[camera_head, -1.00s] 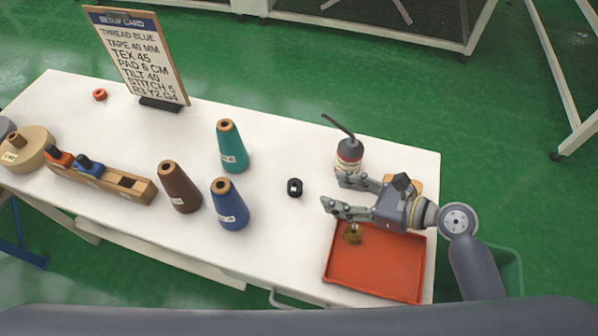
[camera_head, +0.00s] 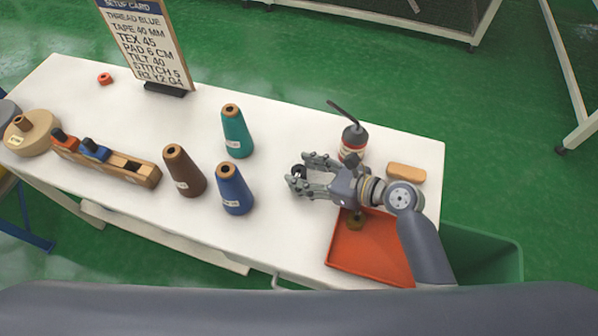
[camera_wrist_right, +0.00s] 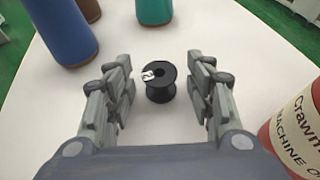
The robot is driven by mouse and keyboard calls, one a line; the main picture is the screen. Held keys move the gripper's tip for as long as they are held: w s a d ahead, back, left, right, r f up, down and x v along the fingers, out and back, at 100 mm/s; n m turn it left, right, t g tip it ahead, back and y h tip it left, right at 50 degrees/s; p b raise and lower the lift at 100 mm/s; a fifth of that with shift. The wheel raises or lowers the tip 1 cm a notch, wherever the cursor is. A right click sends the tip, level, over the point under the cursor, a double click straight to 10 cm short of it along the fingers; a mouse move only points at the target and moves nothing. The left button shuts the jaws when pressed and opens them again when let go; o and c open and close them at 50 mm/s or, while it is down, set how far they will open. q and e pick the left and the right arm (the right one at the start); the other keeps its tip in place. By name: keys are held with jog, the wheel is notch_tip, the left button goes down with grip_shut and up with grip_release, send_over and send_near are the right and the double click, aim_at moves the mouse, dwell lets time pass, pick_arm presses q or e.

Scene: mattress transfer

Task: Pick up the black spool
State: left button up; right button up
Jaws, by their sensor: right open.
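The black spool (camera_wrist_right: 160,82) stands on the white table, between and slightly beyond the open fingers of my right gripper (camera_wrist_right: 158,98) in the right wrist view. It has a pale mark on its top. Clear room shows on both sides of it, so the fingers do not touch it. In the head view the right gripper (camera_head: 297,180) reaches left over the table, and the black spool (camera_head: 298,171) shows partly hidden by its fingers. My left gripper does not show.
A blue cone (camera_head: 234,190), a brown cone (camera_head: 184,172) and a teal cone (camera_head: 237,132) stand left of the gripper. An oil bottle (camera_head: 353,143) stands close behind it. A red tray (camera_head: 362,254) with a small brass piece lies in front. A tan block (camera_head: 406,173) lies right.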

jog(key=c, duration=1)
jog(key=shift+o, duration=0.2)
